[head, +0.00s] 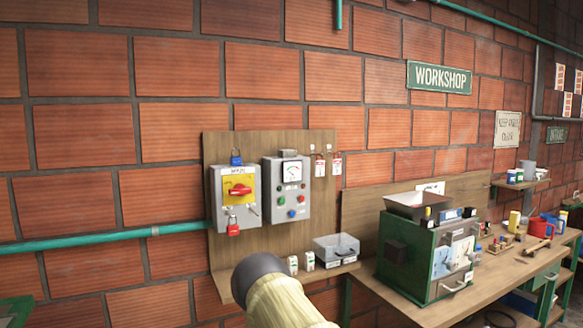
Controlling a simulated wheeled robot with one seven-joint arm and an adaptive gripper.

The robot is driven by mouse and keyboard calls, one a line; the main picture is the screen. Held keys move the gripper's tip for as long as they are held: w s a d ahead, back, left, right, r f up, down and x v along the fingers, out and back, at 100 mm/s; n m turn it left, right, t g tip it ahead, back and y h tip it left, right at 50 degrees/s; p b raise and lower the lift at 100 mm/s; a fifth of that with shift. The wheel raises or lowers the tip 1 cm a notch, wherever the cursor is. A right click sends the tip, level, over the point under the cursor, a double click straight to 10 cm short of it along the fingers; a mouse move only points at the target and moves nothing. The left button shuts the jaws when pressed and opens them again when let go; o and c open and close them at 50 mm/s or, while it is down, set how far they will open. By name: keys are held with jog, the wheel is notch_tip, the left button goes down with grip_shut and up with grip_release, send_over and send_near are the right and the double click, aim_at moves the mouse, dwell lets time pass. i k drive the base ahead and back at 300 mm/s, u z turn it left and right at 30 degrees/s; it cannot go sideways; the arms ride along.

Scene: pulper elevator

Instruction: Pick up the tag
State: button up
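Two red-and-white tags hang side by side from hooks on the upper right of a wooden board on the brick wall: a left tag (320,165) and a right tag (336,164). Their print is too small to read. Part of my own arm, pale yellow with a dark rounded end, rises from the bottom of the picture in front of the board's lower edge. My gripper is not in view.
The wooden board (257,145) carries a grey switch box (215,201) with a red handle and padlocks, and a meter panel (303,178). Below are a clear bin (336,249) and small white-green items (309,261). Right is a workbench (405,305) with a green machine (408,263).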

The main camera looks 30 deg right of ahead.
aim_at(319, 165)
jog(key=z, duration=0.05)
jog(key=i, duration=0.95)
jog(key=z, duration=0.45)
